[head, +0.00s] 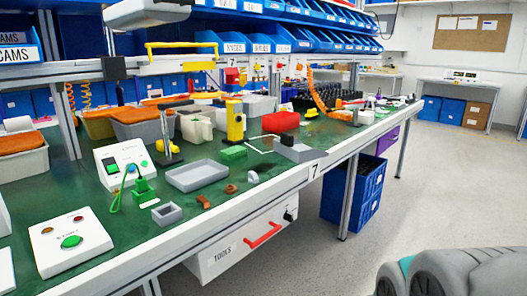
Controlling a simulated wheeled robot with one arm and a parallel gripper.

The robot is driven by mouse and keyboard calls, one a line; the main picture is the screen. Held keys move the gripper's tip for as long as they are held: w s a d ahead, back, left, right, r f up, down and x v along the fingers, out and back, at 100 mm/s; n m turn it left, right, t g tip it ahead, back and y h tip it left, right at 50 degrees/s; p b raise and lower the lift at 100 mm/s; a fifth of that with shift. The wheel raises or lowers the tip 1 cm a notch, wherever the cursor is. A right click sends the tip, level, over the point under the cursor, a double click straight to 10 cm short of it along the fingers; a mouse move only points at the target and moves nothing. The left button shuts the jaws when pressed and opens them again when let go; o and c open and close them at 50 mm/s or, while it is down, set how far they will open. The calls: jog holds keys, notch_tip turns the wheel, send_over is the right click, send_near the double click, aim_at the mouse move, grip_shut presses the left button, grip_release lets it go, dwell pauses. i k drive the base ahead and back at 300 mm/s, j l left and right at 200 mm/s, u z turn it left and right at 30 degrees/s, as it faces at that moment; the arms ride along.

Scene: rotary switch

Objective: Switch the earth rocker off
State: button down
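A white sloped box (118,162) stands on the green bench top at the left, with small dark and coloured controls on its face. A green lead (118,196) runs from it, beside a green block (143,190) in front of it. A second white panel (70,246) with a large green button and small red and orange round parts lies nearer at the left edge. The earth rocker cannot be told for sure among these controls, and its position is too small to read. My gripper is not in view; only grey rounded parts of mine show at the lower right.
A grey tray (197,176), a small grey box (167,213) and brown pieces lie on the bench (120,228). A yellow upright part (235,121) stands behind. A white tools drawer (240,246) hangs below. Open floor (440,190) lies to the right.

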aim_at(110, 162)
jog(key=u, duration=1.35)
